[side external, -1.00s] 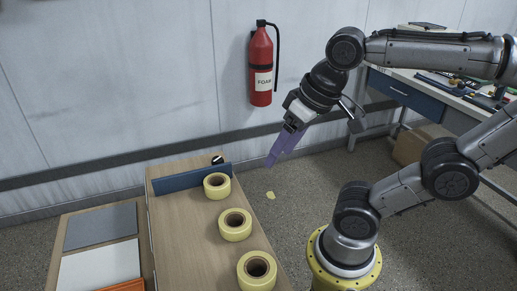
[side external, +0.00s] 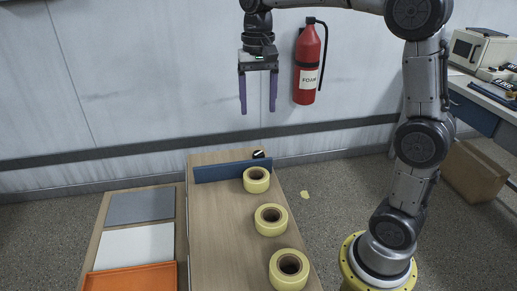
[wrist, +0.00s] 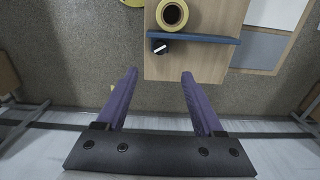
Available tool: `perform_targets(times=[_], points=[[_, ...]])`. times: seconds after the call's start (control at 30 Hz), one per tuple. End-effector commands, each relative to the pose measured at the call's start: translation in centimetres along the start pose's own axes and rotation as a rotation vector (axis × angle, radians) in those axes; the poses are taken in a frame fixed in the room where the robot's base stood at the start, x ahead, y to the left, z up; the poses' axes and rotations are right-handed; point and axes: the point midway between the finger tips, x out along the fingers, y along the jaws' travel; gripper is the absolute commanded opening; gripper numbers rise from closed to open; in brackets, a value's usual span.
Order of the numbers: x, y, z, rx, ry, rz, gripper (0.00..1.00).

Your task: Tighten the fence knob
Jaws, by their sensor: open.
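The fence is a blue bar (side external: 222,172) standing across the far end of the wooden table. The fence knob (side external: 258,154) is small and black with a white mark, behind the fence near its right end. In the wrist view the knob (wrist: 160,47) sits beside the blue fence (wrist: 200,39), with its white pointer line visible. My gripper (side external: 258,108) is open and empty, with purple fingers pointing down, high above the far end of the table. In the wrist view the fingertips (wrist: 158,72) are spread, with the knob beyond them and apart from them.
Several yellow tape rolls (side external: 271,219) stand in a row along the table's right side. Grey, white and orange sheets (side external: 135,247) lie on a lower surface at left. A red extinguisher (side external: 308,65) hangs on the wall close to my gripper's right. The table's left part is clear.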

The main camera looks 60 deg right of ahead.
Motion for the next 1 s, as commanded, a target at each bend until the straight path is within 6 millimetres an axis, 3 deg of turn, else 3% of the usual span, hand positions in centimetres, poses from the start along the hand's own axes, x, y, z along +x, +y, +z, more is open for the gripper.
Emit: perform_targets(times=[0.17, 0.6, 0.8, 1.0], points=[[2.3, 0.1, 0.1, 0.000, -0.004, 0.003, 0.69], [10.6, 0.1, 0.1, -0.001, -0.001, 0.001, 0.69], [12.8, 0.1, 0.1, -0.001, 0.000, 0.000, 0.69], [13.4, 0.0, 0.1, -0.001, 0.001, -0.001, 0.69]])
